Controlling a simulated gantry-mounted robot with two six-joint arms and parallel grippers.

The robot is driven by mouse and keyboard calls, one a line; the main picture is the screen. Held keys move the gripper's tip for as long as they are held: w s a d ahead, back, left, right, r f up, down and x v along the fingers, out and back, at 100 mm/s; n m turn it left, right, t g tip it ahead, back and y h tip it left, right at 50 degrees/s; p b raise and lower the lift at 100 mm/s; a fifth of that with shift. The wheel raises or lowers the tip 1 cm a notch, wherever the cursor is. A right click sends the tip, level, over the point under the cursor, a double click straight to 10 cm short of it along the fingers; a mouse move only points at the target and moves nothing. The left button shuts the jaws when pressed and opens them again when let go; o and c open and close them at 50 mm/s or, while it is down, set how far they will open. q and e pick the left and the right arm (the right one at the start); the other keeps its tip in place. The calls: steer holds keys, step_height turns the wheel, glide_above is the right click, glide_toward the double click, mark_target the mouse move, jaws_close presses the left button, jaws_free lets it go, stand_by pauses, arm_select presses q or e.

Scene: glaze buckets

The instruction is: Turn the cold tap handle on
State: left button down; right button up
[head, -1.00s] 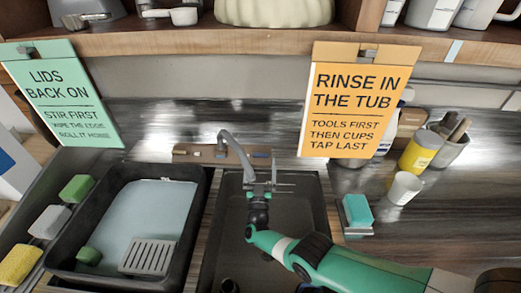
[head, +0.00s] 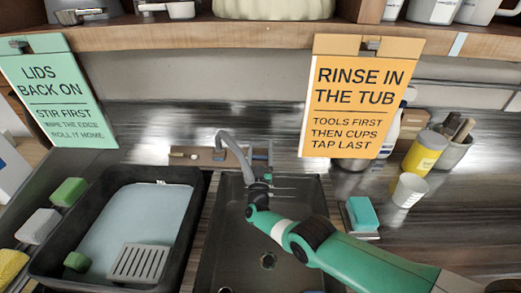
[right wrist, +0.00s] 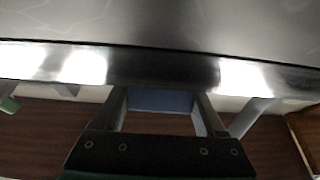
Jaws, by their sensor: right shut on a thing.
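The grey tap (head: 235,148) stands at the back of the sink, its curved spout reaching forward over the basin. My right gripper (head: 262,158) is at the tap's base, just right of the spout. In the right wrist view a blue piece (right wrist: 160,101), which looks like the cold tap handle, lies between the two fingers of my right gripper (right wrist: 163,108). The gripper is shut on it. In the head view the handle is small and mostly hidden by the gripper, so its angle cannot be told. My left gripper is not in view.
The dark sink (head: 305,215) lies under my right arm. A black tub (head: 192,190) of pale water stands left of it. A teal sponge (head: 362,213) and a white cup (head: 409,190) are to the right. An orange sign (head: 361,97) hangs behind.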

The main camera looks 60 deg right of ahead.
steer(key=c, duration=0.4)
steer(key=shift+r+n+t+y+p, duration=0.15)
steer(key=shift+n+t+y+p, duration=0.45)
steer(key=shift+n+t+p, duration=0.5)
steer(key=shift+w+a+n+t+y+p, duration=0.1)
steer(key=shift+w+n+t+y+p, duration=0.15)
steer(key=shift+n+t+y+p, duration=0.65)
steer(key=shift+w+a+n+t+y, duration=0.15)
steer(key=shift+n+t+y, duration=0.55)
steer(key=shift+n+t, duration=0.3)
steer(key=shift+w+a+f+n+t+y+p, duration=0.1)
steer(key=shift+n+t+y, duration=0.25)
steer(key=shift+n+y, duration=0.25)
steer(key=shift+w+a+f+n+t+y+p, duration=0.15)
steer(key=shift+n+t+y, duration=0.15)
steer(key=shift+n+y, duration=0.3)
steer(key=shift+s+d+n+t+y+p, duration=0.1)
steer(key=shift+n+t+y, duration=0.25)
steer(key=shift+n+y, duration=0.2)
steer(key=shift+w, duration=0.1)
steer(key=o, duration=1.3)
steer(key=shift+o, duration=0.2)
